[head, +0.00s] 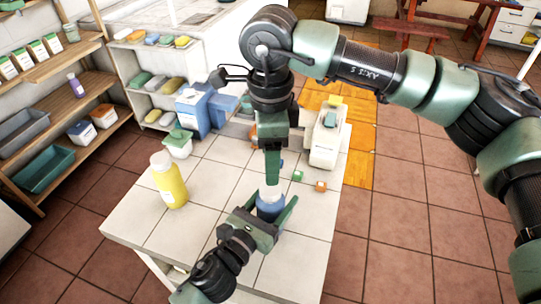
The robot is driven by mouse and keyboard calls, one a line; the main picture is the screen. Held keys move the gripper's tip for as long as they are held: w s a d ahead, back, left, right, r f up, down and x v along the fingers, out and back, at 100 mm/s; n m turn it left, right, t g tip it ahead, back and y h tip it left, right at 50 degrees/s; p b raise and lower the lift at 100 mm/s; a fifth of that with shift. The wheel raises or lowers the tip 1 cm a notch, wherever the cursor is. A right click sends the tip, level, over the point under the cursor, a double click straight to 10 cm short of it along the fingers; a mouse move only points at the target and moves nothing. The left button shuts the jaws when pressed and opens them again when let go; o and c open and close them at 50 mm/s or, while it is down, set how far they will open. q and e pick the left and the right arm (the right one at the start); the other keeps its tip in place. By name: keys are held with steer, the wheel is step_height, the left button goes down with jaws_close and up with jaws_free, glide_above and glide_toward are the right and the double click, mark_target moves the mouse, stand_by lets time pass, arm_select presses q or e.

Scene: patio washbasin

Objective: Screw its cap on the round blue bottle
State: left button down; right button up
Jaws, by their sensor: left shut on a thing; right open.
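The round blue bottle (268,211) stands upright on the white tiled table, with a whitish top (271,191). My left gripper (272,212) is shut around its body from the near side. My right gripper (272,182) points straight down just above the bottle's top. It is open, though its fingers overlap in this view and the gap between them is hidden. I cannot tell whether the whitish top is the cap or the bare neck, or whether the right fingers touch it.
A yellow bottle (172,185) stands to the left on the tiled table (222,178). Shelves (45,68) line the left.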

mark_target(271, 188)
steer(key=shift+f, duration=4)
jaws_close()
steer(key=shift+o, duration=0.8)
jaws_free()
